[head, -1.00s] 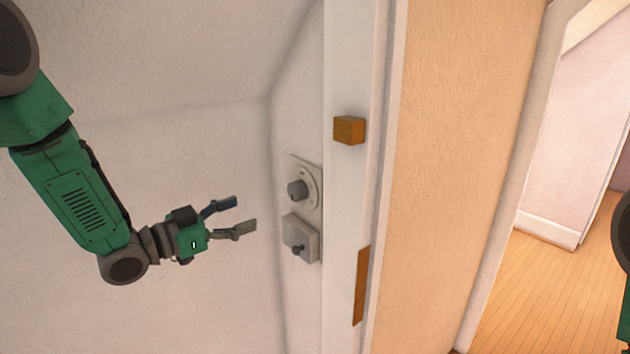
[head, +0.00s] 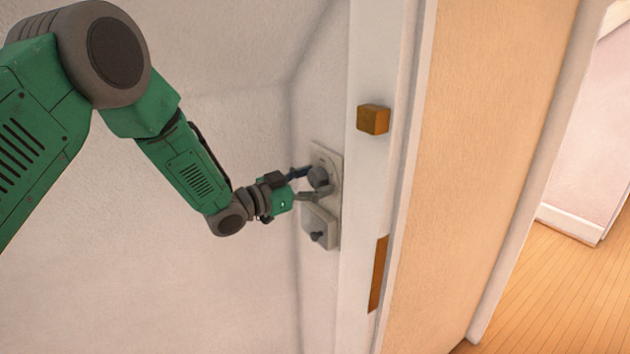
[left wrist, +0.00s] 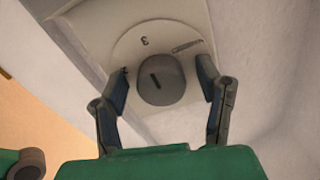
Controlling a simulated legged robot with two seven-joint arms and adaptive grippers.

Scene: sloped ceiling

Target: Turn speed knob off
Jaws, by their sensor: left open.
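The speed knob (head: 318,177) is a round grey dial on a pale wall plate (head: 332,158). In the left wrist view the knob (left wrist: 161,80) has a dark pointer line and sits on a round dial face (left wrist: 150,37) with a "3" on it. My left gripper (head: 311,182) is open, with one finger on each side of the knob. In the left wrist view its fingertips (left wrist: 160,82) flank the knob with a small gap showing, wider on the right. Whether either finger touches the knob is hard to tell.
A second plate (head: 319,226) with a small dark switch (head: 317,236) sits just below. An orange-brown block (head: 373,119) and a brown strip (head: 378,275) are on the white door frame to the right. A wooden floor (head: 560,285) shows beyond.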

